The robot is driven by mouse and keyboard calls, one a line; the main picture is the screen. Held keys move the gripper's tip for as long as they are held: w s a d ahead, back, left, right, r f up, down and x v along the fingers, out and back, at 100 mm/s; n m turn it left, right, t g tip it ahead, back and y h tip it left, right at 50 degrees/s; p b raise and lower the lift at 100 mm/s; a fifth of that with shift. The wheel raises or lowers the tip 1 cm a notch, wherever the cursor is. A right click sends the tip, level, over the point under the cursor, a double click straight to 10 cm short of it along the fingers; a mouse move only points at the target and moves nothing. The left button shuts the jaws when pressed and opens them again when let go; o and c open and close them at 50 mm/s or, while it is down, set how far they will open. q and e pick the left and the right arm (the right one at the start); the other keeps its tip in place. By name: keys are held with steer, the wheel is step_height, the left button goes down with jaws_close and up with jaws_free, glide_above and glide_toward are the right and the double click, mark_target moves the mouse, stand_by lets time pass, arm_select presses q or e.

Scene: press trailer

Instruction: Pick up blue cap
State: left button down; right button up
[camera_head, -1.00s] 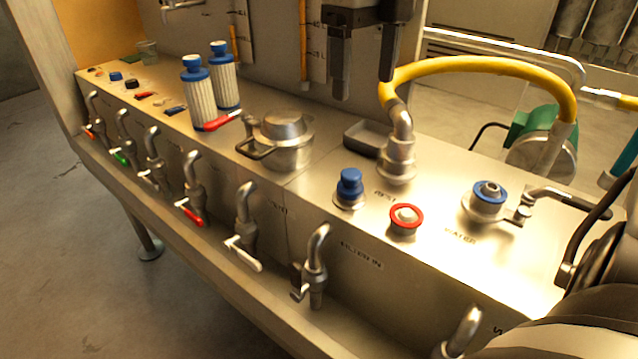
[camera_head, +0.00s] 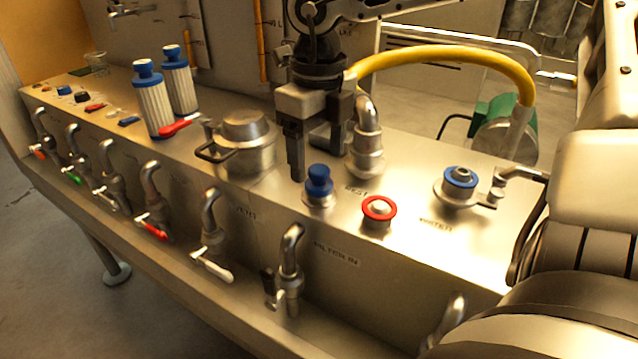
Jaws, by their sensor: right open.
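The blue cap (camera_head: 319,181) sits upright on a round metal fitting on the steel worktop, just left of the red-ringed port (camera_head: 379,210). My right gripper (camera_head: 313,160) hangs down from the top of the view, just above and behind the cap. Its dark fingers are apart and empty. One finger reaches down at the left of the cap, and the other is behind and above it. I cannot tell whether a finger touches the cap. My left gripper is not in view.
A metal pipe with a yellow hose (camera_head: 440,55) rises close behind the cap. A lidded metal pot (camera_head: 246,140) stands to the left, beyond it two white filters with blue tops (camera_head: 153,105). A blue-ringed port (camera_head: 461,178) is at the right. Several taps line the front edge.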

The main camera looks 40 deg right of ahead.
mark_target(319, 169)
step_height(319, 169, down, 5)
steer(key=shift+s+r, duration=0.1)
steer(key=shift+s, duration=0.05)
steer(key=c, duration=1.1)
